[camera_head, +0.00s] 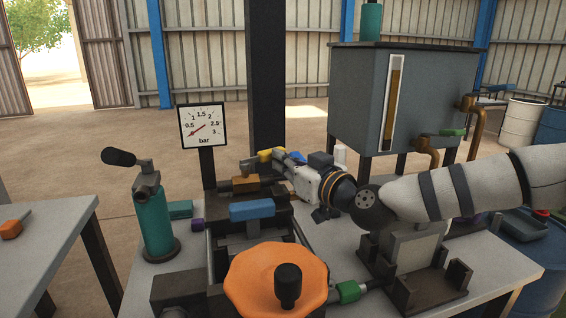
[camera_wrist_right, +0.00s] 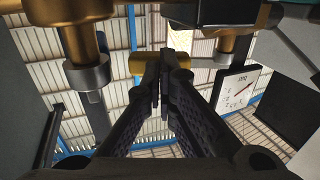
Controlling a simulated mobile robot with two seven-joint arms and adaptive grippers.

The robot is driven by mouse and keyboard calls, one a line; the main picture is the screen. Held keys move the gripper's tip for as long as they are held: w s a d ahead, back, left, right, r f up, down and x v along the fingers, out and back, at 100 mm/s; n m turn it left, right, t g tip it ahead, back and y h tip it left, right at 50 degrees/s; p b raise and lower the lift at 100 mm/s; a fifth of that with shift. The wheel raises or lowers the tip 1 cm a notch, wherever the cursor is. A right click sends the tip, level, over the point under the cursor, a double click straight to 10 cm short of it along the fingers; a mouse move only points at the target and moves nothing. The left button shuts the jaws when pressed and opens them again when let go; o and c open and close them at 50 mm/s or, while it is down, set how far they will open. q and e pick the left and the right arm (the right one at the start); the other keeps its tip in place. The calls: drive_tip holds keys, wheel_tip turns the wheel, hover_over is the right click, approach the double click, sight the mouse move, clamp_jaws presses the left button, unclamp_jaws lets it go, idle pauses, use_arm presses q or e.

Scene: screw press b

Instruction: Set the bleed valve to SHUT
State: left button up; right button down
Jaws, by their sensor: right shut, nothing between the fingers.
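A yellow handle (camera_head: 270,154) shows behind the press, just beyond the end of my right arm. No SHUT marking is readable, and I cannot tell for sure that this is the bleed valve's lever. In the right wrist view a yellow bar (camera_wrist_right: 138,65) runs sideways at my fingertips, partly hidden behind them. My right gripper (camera_wrist_right: 160,75) is shut and empty, its fingers together right at the bar. I cannot tell whether they touch it. In the head view the right gripper (camera_head: 285,167) is small and partly hidden. My left gripper is not in view.
A pressure gauge (camera_head: 202,125) stands behind the press. An orange handwheel (camera_head: 275,280) is in front, with a blue block (camera_head: 251,210) behind it. A teal hand pump (camera_head: 155,220) stands left. A grey tank (camera_head: 350,95) with brass pipes stands behind my right arm.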

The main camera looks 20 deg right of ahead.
drive_tip(key=shift+w, duration=0.1)
drive_tip(key=shift+w+d, duration=0.1)
drive_tip(key=shift+w, duration=0.9)
